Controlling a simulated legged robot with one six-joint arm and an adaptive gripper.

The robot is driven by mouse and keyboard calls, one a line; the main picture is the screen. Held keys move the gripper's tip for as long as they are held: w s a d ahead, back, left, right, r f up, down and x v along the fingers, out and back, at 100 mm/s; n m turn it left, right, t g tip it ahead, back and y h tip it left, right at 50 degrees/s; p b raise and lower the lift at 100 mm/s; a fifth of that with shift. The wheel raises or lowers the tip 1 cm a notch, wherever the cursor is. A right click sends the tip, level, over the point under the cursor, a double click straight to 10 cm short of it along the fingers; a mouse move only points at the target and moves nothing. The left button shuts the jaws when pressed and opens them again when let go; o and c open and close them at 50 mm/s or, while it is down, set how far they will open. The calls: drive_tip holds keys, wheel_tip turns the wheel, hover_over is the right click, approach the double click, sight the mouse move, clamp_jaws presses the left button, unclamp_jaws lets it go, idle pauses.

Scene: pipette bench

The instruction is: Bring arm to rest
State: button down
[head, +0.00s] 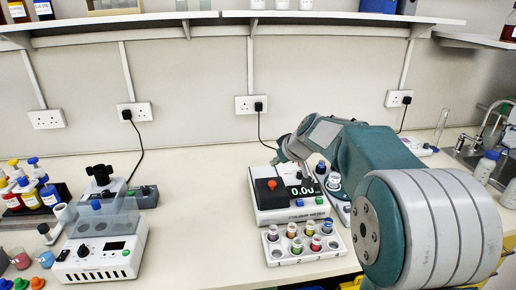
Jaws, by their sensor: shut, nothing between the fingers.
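My arm reaches in from the right of the head view, with a large grey and teal joint close to the camera. Its far end, my gripper (283,150), is a small dark and grey shape above the back of the balance. It is shut and looks empty. The arm partly covers the bench to the right of the balance. My fingertips are too small to see in detail.
A white rack (283,253) of several colour-capped vials stands in front of the balance. A white device (98,262) with a clear cover, bottles (28,192) and coloured caps are at the left. A sink (482,156) is at the right. The bench between device and balance is clear.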

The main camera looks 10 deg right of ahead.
drive_tip(key=s+f+m+g+h, duration=0.1)
drive_tip(key=s+m+h, duration=0.2)
drive_tip(key=s, duration=3.3)
drive_tip(key=shift+s+a+f+m+g+h, duration=0.35)
drive_tip(key=shift+f+m+g+h, duration=0.05)
drive_tip(key=shift+m, duration=0.7)
